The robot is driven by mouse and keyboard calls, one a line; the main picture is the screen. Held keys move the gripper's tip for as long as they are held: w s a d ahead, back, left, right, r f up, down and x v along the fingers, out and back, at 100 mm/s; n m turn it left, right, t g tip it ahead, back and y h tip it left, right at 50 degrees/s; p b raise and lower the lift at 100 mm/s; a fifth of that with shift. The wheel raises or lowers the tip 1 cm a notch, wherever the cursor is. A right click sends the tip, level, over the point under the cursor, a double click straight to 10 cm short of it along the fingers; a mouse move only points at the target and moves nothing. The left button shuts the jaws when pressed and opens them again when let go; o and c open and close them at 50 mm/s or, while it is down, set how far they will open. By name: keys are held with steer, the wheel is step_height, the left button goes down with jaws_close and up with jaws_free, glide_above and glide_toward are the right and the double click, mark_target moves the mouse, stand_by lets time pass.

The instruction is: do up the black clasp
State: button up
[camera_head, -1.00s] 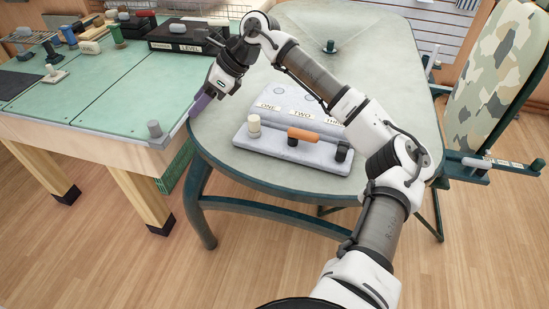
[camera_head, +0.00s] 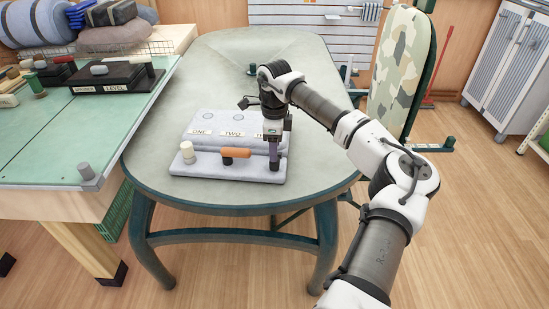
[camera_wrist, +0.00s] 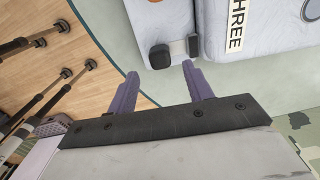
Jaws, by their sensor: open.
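A grey padded board (camera_head: 190,172) lies on the table, with labels ONE, TWO and THREE on its raised back part. The black clasp (camera_wrist: 161,57) shows in the wrist view as a dark rounded block at the board's edge, near the THREE label (camera_wrist: 235,28). A smaller dark piece (camera_wrist: 193,44) sits beside it. My gripper (camera_wrist: 160,70) is open, its purple fingers apart, with the clasp just beyond the fingertips. In the head view my gripper (camera_head: 274,150) points down over the board's right end and hides the black clasp.
A white knob (camera_head: 187,151) stands under ONE and an orange bar (camera_head: 235,153) lies across under TWO. A green-topped bench (camera_head: 60,135) stands left and a camouflage ironing board (camera_head: 402,65) right.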

mark_target(274, 164)
steer(key=shift+f+p, duration=0.3)
steer(key=shift+f, duration=2.45)
jaws_close()
